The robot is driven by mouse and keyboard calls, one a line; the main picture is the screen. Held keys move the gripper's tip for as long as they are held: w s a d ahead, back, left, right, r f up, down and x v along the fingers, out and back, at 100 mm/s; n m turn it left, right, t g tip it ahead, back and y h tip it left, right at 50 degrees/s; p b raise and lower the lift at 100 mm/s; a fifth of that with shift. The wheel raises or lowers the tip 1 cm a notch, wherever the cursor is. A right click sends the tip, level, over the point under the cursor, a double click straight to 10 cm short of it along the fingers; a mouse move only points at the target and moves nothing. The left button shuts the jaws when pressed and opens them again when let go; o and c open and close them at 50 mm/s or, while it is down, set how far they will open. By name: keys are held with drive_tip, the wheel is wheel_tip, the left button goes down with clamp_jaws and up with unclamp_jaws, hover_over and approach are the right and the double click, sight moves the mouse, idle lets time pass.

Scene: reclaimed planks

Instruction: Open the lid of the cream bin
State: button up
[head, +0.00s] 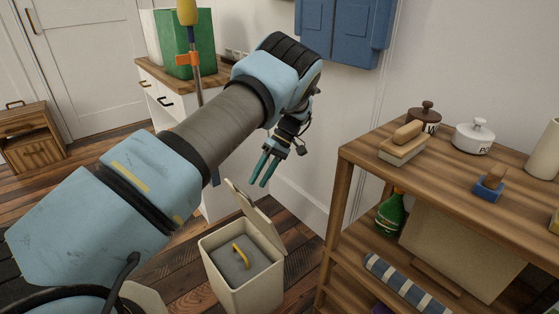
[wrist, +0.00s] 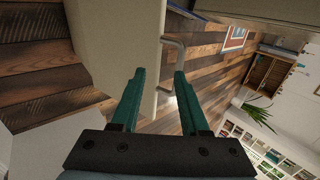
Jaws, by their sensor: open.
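The cream bin (head: 243,284) stands on the floor in the lower middle of the head view. Its lid (head: 258,215) is raised on the right side of the rim and leans up at a slant, so the mouth is uncovered. Inside is a grey insert with a yellow handle (head: 241,252). My gripper (head: 258,182) is open and empty, with teal fingers pointing down, above the raised lid and apart from it. In the wrist view my fingers (wrist: 160,75) are spread beside a pale panel with a metal handle; I cannot tell what that panel belongs to.
A wooden shelf unit (head: 345,158) with a brush (head: 403,142), lidded pots and a green bottle (head: 390,214) stands close on the right. A white cabinet (head: 160,104) is behind my arm. A blue wall unit (head: 345,30) hangs above. Plank floor (head: 190,270) shows left of the bin.

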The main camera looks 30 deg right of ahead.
drive_tip(key=w+d+r+b, duration=0.1)
drive_tip(key=d+r+b, duration=0.3)
drive_tip(key=d, duration=0.3)
drive_tip(key=shift+w+d, duration=0.25)
drive_tip(key=shift+d, duration=0.15)
idle(0.4)
drive_tip(key=shift+r, duration=0.15)
idle(0.4)
